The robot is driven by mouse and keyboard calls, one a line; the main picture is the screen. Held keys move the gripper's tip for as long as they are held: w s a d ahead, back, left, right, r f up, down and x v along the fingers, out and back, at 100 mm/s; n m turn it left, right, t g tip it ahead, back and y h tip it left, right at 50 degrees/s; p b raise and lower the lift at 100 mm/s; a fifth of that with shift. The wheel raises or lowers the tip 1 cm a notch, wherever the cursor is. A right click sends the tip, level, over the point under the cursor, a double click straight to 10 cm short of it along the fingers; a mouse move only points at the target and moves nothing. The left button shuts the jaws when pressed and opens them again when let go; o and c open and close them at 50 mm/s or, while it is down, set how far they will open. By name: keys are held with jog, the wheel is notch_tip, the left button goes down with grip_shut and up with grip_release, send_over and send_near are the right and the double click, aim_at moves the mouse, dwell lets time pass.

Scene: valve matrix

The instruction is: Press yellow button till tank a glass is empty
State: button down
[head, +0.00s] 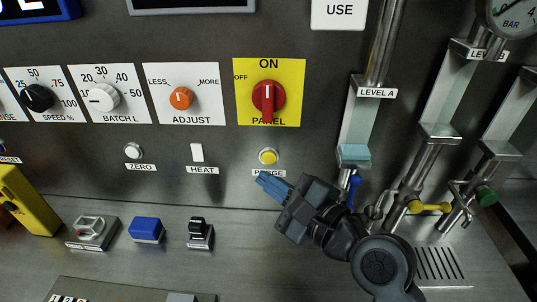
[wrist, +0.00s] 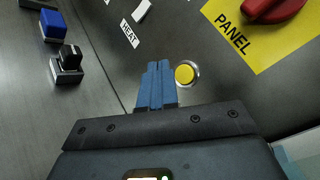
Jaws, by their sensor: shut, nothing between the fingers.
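The yellow button (head: 268,156) is a round cap in a metal ring on the grey panel, above a partly covered label. In the wrist view the yellow button (wrist: 185,75) is just right of my fingertips. My gripper (head: 262,178) has blue fingers, shut and empty, just below the button in the head view. In the wrist view my gripper (wrist: 158,68) points at the panel beside the button; I cannot tell whether it touches the panel. The LEVEL A glass (head: 357,125) is a slanted tube with pale blue liquid (head: 354,153) only at its bottom.
A red PANEL switch (head: 268,97) on a yellow plate sits above the button, its handle pointing down. A white HEAT switch (head: 197,152) and a ZERO button (head: 133,150) are to the left. Blue (head: 354,187), yellow (head: 430,207) and green (head: 487,196) valve handles lie right of my gripper.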

jog(key=s, duration=0.2)
jog(key=shift+s+p, duration=0.35)
dwell(0.6)
